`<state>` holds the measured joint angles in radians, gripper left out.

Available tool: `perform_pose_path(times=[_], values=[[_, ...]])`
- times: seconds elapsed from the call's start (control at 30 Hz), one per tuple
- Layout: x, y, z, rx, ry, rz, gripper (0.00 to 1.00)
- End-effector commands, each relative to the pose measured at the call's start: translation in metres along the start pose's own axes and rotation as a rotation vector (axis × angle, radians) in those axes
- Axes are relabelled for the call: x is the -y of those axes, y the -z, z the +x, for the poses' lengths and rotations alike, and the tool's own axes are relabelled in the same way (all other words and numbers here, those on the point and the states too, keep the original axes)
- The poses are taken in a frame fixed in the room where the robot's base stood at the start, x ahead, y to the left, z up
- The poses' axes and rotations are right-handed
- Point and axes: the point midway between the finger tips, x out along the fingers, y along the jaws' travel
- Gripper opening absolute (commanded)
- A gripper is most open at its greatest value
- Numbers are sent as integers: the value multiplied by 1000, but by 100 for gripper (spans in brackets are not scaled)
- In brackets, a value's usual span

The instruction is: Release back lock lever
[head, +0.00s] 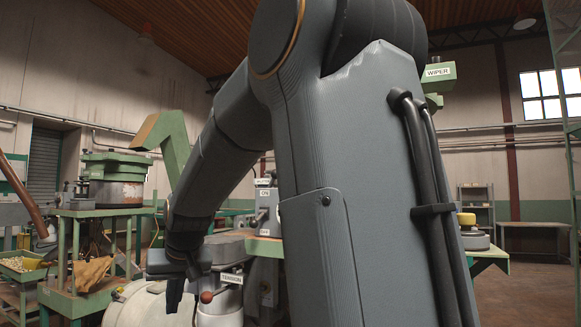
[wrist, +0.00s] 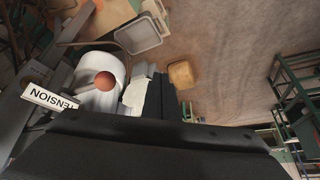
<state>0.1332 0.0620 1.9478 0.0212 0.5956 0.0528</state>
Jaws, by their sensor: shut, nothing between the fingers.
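My gripper (head: 174,296) hangs fingers down at the lower left of centre in the head view, shut and empty. Its dark fingers (wrist: 160,95) also show in the wrist view. A red-brown ball knob (head: 206,297) is just right of the fingers, beside a TENSION label (head: 231,279). The ball (wrist: 105,81) and the label (wrist: 50,97) also show in the wrist view, left of the fingers. I cannot tell contact between gripper and knob. I cannot identify which part is the back lock lever; my arm hides much of the machine.
A green machine with a drum (head: 116,185) stands at left, with a brown cloth (head: 93,272) and a bin of small pieces (head: 24,264) near it. A WIPER label (head: 437,72) is on a green part at upper right. Open floor (head: 535,285) lies at the right.

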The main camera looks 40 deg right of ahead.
Motion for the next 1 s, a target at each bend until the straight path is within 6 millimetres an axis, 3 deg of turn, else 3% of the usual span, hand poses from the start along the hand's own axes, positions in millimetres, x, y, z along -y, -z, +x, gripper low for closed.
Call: perform_pose_path(times=[0.03, 0.1, 0.2, 0.33, 0.4, 0.5, 0.7, 0.83, 1.0], values=[[-29, 50, -39, -56, -13, 79, 0], [-65, 101, -87, -114, -21, 181, 0], [-115, 159, -158, -194, -28, 308, 0], [-182, 208, -251, -278, -34, 448, 0], [-215, 215, -288, -292, -33, 506, 0], [-258, 207, -324, -274, -24, 568, 0], [-320, 170, -368, -199, 27, 637, 0], [-339, 152, -384, -169, 59, 652, 0], [-346, 144, -391, -155, 77, 655, 0]])
